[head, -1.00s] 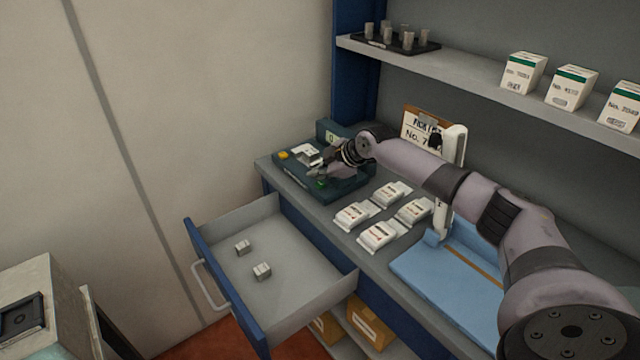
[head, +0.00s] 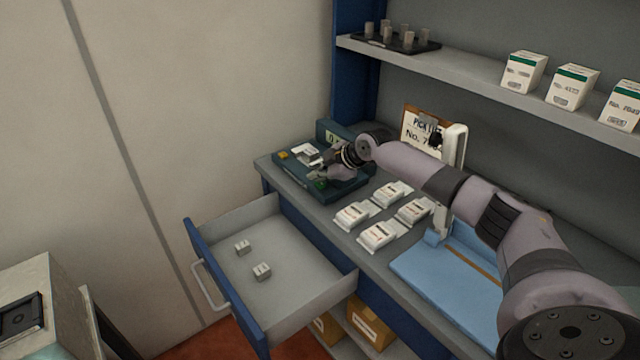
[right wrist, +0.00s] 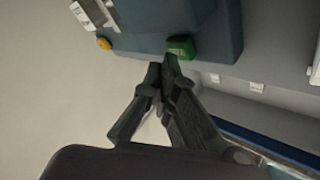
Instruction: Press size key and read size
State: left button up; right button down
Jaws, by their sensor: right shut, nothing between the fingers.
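A dark green device (head: 344,188) sits at the left end of the counter. It carries a yellow key (head: 283,155), a white piece (head: 306,154) and a green key (head: 320,183), and a small upright display (head: 333,137) stands at its back. Which key is the size key I cannot tell; the display's characters are too small to read surely. My right gripper (head: 320,174) is shut and empty, low over the device by the green key. In the right wrist view its tips (right wrist: 163,66) are just beside the green key (right wrist: 181,47); contact is unclear. My left gripper is not visible.
Several white packs (head: 381,235) lie on the counter right of the device. A blue tray (head: 440,285) and a clipboard (head: 416,122) are further right. An open drawer (head: 300,290) with two small blocks juts out below. Shelf boxes (head: 571,87) stand above.

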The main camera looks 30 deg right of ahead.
aim_at(319, 185)
jog(key=shift+f+b, duration=0.3)
jog(key=shift+f, duration=0.25)
dwell(0.4)
jog(key=shift+r, duration=0.1)
jog(key=shift+r+p, duration=0.75)
jog(key=shift+r, duration=0.1)
notch_tip(319, 185, up, 5)
jog(key=p, duration=0.4)
jog(key=shift+r, duration=0.1)
dwell(0.3)
dwell(0.5)
